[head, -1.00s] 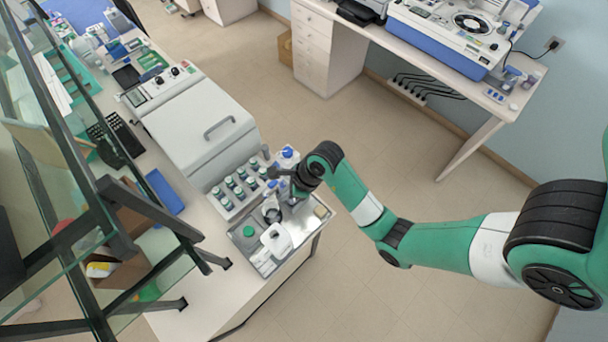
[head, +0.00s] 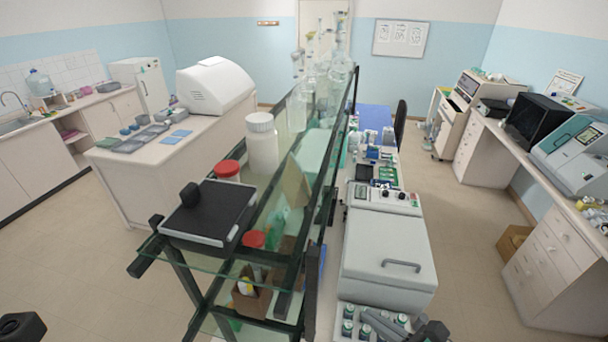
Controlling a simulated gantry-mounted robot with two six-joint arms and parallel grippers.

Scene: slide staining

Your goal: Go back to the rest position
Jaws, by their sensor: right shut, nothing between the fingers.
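My right gripper (head: 378,322) shows at the bottom edge of the head view, over the rack of bottles at the front of the bench. It is shut and empty. Most of my right arm is cut off below the picture. My left gripper is not in view; only a dark piece, apparently of my left arm, shows in the bottom left corner.
A glass shelf (head: 215,262) with jars and a black scale (head: 210,210) rises to the left. Floor is clear at right.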

